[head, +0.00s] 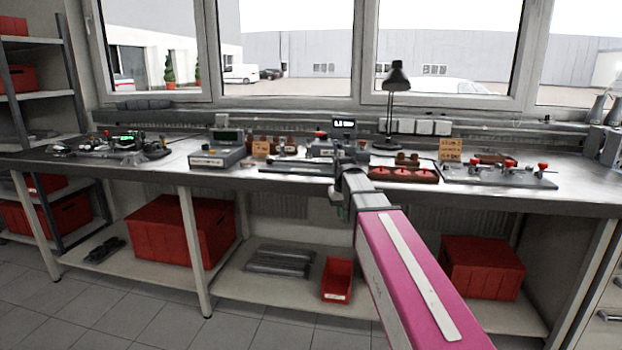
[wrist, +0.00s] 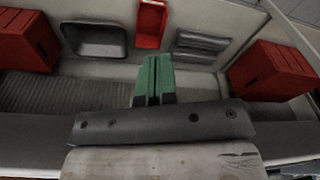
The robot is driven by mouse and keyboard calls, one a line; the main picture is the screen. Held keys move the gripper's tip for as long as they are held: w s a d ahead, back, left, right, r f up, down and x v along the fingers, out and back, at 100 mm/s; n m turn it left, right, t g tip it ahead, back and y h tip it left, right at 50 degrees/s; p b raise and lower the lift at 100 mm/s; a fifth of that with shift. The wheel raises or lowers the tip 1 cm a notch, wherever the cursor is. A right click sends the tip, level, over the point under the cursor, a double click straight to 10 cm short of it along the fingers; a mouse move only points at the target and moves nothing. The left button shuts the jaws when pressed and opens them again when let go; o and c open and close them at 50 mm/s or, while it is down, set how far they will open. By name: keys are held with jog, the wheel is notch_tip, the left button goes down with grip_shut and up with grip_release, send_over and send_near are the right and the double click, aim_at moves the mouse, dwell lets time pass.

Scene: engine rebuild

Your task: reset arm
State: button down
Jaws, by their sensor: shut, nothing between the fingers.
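My arm, with a pink link, reaches forward to the workbench (head: 300,186) in the head view. My gripper shows in the wrist view (wrist: 153,72) as two green fingers side by side, shut with nothing between them. In the wrist view the fingers stand out over the lower shelf and touch nothing that I can see.
Fixtures (head: 500,174), a red-topped wooden block (head: 404,175), a lamp (head: 396,78) and a grey meter box (head: 217,157) stand on the bench. Red crates (head: 165,232) and a small red bin (head: 337,280) sit on the shelf below. Windows close off the back.

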jog(key=s+d+f+m, duration=0.1)
jog(key=s+d+f, duration=0.3)
jog(key=s+f, duration=0.6)
jog(key=s+d+f+m+g, duration=0.1)
jog(key=s+d+f, duration=0.3)
jog(key=s+f, duration=0.6)
notch_tip(320, 180, down, 5)
jog(key=shift+s+r, duration=0.15)
jog(key=shift+s, duration=0.05)
